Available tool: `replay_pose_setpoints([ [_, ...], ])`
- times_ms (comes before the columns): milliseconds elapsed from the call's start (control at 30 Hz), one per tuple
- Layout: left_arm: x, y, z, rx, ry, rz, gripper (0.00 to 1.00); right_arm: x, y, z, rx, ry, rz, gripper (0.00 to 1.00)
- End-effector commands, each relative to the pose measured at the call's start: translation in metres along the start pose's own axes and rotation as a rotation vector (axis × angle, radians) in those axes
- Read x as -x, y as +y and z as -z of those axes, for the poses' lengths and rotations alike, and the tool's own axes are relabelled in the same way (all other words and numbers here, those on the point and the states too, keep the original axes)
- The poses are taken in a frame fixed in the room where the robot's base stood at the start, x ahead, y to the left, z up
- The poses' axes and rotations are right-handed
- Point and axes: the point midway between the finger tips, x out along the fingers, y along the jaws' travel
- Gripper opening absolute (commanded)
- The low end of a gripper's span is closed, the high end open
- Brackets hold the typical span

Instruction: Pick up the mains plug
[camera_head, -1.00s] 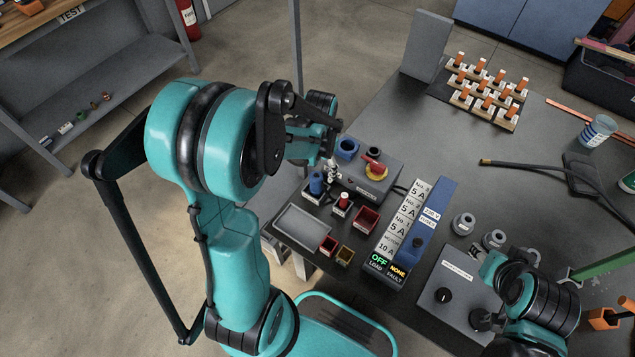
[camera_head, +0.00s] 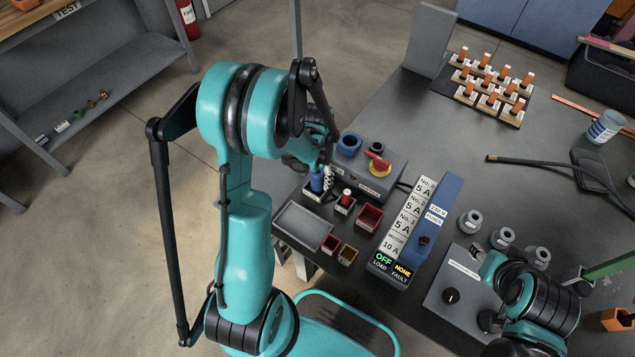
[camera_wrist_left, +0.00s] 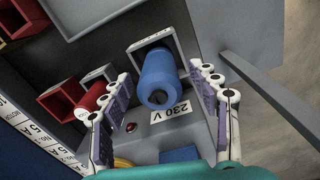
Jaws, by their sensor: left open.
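The mains plug appears to be the blue cylindrical plug (camera_head: 317,182), upright in a small square holder at the near left of the table. In the left wrist view the blue plug (camera_wrist_left: 157,75) stands in its grey square holder (camera_wrist_left: 150,45), beside a "230 V" label. My left gripper (camera_wrist_left: 161,88) is open, with one finger on each side of the plug and visible gaps between. In the head view my left gripper (camera_head: 326,176) is partly hidden by its own arm.
A red plug (camera_head: 346,196) stands in the adjacent holder. An empty grey tray (camera_head: 303,226), a red bin (camera_head: 369,217) and a fuse panel (camera_head: 405,225) are close by.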

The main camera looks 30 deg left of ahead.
Motion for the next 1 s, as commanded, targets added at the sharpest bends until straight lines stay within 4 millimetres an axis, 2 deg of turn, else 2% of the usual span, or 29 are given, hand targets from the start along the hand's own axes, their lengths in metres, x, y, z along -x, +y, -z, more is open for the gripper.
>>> replay_pose_setpoints([
  [67, 0.001, 0.0, 0.0, 0.0, 0.0, 0.0, 0.61, 0.001, 0.0, 0.001, 0.0, 0.0, 0.0, 0.4],
  [200, 0.001, 0.0, 0.0, 0.0, 0.0, 0.0, 0.24, 0.001, 0.0, 0.001, 0.0, 0.0, 0.0, 0.4],
  [300, 0.001, 0.0, 0.0, 0.0, 0.0, 0.0, 0.02, 0.001, 0.0, 0.001, 0.0, 0.0, 0.0, 0.4],
  [667, 0.005, 0.0, 0.0, 0.0, 0.0, 0.0, 0.01, 0.003, 0.0, 0.002, 0.0, 0.0, 0.0, 0.4],
  [833, 0.024, 0.0, 0.0, 0.0, 0.0, 0.0, 0.01, 0.012, 0.0, 0.009, 0.0, 0.0, 0.0, 0.4],
  [967, 0.049, 0.0, 0.0, 0.0, 0.0, 0.0, 0.01, 0.023, 0.0, 0.017, 0.0, 0.0, 0.0, 0.4],
  [1000, 0.052, 0.008, 0.005, -0.005, 0.0, 0.0, 0.01, 0.025, 0.0, 0.018, 0.0, 0.0, 0.0, 0.4],
])
